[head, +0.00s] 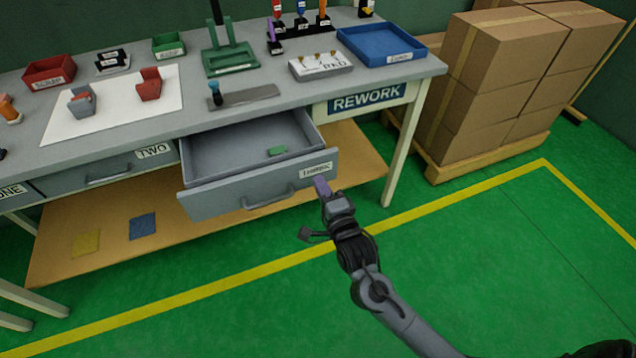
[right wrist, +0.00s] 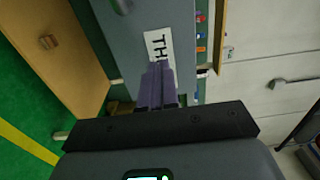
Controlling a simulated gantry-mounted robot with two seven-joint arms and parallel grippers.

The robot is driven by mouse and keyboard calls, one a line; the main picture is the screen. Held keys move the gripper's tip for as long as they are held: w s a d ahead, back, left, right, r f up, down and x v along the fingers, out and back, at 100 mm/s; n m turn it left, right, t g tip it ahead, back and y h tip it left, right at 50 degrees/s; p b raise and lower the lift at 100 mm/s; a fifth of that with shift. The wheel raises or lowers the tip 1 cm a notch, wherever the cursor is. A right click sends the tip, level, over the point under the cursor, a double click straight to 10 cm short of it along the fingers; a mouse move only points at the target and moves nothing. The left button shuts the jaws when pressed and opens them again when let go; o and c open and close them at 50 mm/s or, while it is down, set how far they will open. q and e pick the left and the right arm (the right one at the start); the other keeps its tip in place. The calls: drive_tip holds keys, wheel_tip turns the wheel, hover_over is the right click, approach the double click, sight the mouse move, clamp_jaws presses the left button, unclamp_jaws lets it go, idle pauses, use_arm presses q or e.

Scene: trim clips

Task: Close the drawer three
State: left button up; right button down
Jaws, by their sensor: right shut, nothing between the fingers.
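Drawer three (head: 230,190) is a grey drawer pulled well out under the right part of the bench. Its front carries a white label (head: 316,170) and a bar handle (head: 268,199). My right gripper (head: 322,186), with purple fingers, is shut and empty at the right end of the drawer front, just below the label. In the right wrist view the shut fingers (right wrist: 157,82) point at the drawer front (right wrist: 158,12) and cover part of its label (right wrist: 157,45). I cannot tell whether they touch it. My left gripper is not in view.
A small green piece (head: 277,151) lies inside the drawer. Drawer two (head: 108,172) is shut to the left. A lower wooden shelf (head: 200,230) runs beneath. Stacked cartons (head: 480,95) stand on a pallet at right. Green floor in front is clear.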

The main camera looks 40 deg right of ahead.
drive_tip(key=shift+b+x, duration=0.3)
drive_tip(key=shift+x, duration=0.8)
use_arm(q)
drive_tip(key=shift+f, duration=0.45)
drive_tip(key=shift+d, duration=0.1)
